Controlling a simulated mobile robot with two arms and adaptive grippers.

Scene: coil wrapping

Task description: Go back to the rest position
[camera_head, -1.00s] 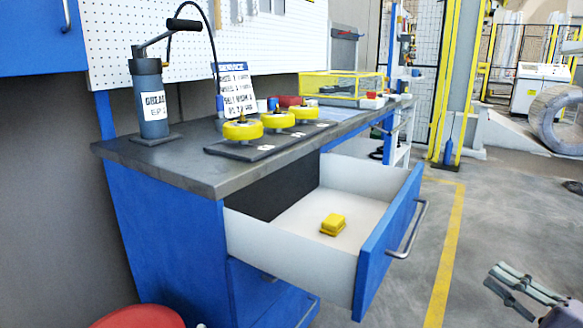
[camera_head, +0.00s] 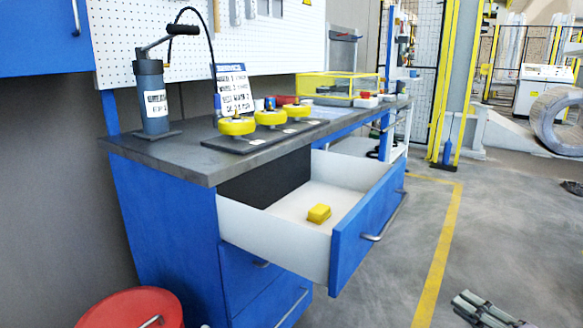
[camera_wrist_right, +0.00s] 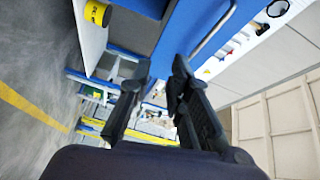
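My right gripper (camera_head: 485,308) is at the bottom right of the head view, over the floor and clear of the bench and drawer. In the right wrist view its two dark fingers (camera_wrist_right: 160,75) stand apart with nothing between them, so it is open and empty. My left gripper is in neither view.
A blue workbench (camera_head: 165,235) has an open drawer (camera_head: 270,235) with a yellow block (camera_head: 319,213) inside. On top stand a grease pump (camera_head: 152,100), several yellow-topped parts (camera_head: 237,127) and a sign (camera_head: 233,90). A red bin (camera_head: 125,305) is lower left.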

